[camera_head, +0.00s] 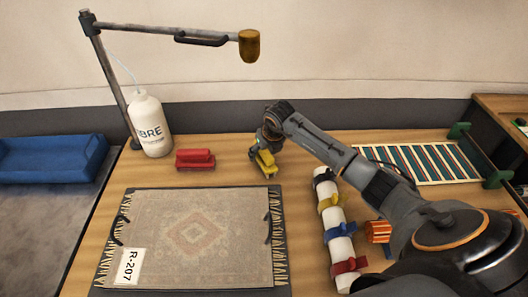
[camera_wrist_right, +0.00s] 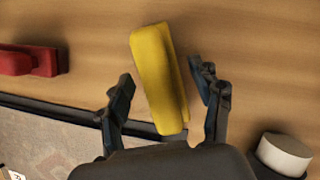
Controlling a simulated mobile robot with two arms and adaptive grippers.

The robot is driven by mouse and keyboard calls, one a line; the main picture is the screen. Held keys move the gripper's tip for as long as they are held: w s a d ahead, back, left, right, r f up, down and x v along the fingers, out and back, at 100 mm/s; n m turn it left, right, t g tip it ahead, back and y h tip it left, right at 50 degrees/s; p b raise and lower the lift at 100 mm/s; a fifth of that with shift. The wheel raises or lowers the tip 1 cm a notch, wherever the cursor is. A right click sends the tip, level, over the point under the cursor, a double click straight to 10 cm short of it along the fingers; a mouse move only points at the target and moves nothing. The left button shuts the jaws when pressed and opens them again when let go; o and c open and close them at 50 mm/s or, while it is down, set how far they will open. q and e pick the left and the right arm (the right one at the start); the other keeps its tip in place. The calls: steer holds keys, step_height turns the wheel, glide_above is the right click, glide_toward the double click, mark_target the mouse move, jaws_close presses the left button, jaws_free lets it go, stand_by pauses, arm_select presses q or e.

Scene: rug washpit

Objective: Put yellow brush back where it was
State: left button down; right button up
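The yellow brush (camera_head: 265,162) rests on the wooden table, right of the red brush (camera_head: 195,158). My right gripper (camera_head: 262,146) is above it, pointing down. In the right wrist view, the yellow brush (camera_wrist_right: 160,80) lies between the two fingers of my right gripper (camera_wrist_right: 163,88), slightly tilted. A gap shows between the brush and each finger, so the gripper looks open around it, not closed on it. The red brush (camera_wrist_right: 30,60) is to the left there. My left gripper is not in view.
A patterned rug (camera_head: 190,235) labelled R-207 lies on a dark mat in front. A white bottle (camera_head: 149,125) and lamp arm (camera_head: 165,32) stand at back left. A white roll with coloured clamps (camera_head: 338,250) and a striped rack (camera_head: 420,163) are at right.

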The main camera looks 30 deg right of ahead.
steer(key=shift+r, duration=0.2)
steer(key=shift+s+r, duration=0.1)
steer(key=shift+r, duration=0.15)
steer(key=b+v, duration=0.2)
steer(key=v, duration=0.9)
steer(key=shift+s+r, duration=0.1)
steer(key=shift+r, duration=0.1)
